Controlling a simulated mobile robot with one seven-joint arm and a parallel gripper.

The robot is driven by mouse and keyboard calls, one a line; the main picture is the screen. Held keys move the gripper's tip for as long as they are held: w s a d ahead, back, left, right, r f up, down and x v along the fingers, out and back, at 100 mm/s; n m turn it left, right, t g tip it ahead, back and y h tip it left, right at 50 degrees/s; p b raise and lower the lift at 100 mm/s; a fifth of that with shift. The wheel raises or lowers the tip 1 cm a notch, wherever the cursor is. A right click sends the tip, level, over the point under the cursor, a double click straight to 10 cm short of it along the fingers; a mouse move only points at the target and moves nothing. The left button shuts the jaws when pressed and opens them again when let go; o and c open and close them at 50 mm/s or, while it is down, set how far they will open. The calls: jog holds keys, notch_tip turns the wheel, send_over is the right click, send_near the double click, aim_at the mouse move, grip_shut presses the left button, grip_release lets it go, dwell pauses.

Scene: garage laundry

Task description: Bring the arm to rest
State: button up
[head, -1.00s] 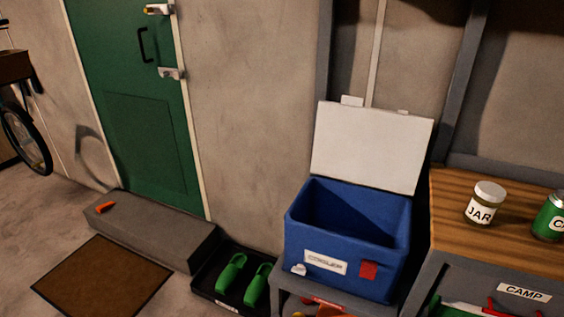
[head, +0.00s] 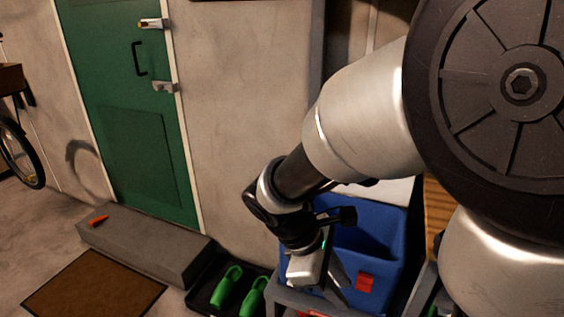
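My arm reaches in from the right of the head view, large and close to the camera. My gripper (head: 318,283) points downward at the left front of the blue cooler (head: 384,262). Its fingers are small and partly hidden by its own body, so I cannot tell whether they are open or shut, or whether it touches the cooler. The cooler's label and most of its raised white lid (head: 392,190) are hidden behind my arm.
A green door (head: 135,110) stands at the back left, above a grey step (head: 140,252) with an orange object (head: 99,221) on it. Green clogs (head: 227,287) sit on a black tray (head: 203,295). A brown mat (head: 90,283) lies on the floor. My arm covers most of the wooden counter (head: 437,205).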

jog(key=s+d+r+m+t+y+p, duration=0.1)
jog(key=s+r+m+t+y+p, duration=0.1)
jog(key=r+m+p, duration=0.5)
jog(key=s+d+r+m+t+y+p, duration=0.2)
jog(key=r+m+p, duration=0.5)
jog(key=r+p, duration=0.8)
notch_tip(320, 180, up, 14)
jog(key=shift+s+f+t+y, duration=0.2)
jog(key=shift+s+t+y, duration=0.6)
jog(key=shift+s+y, duration=0.1)
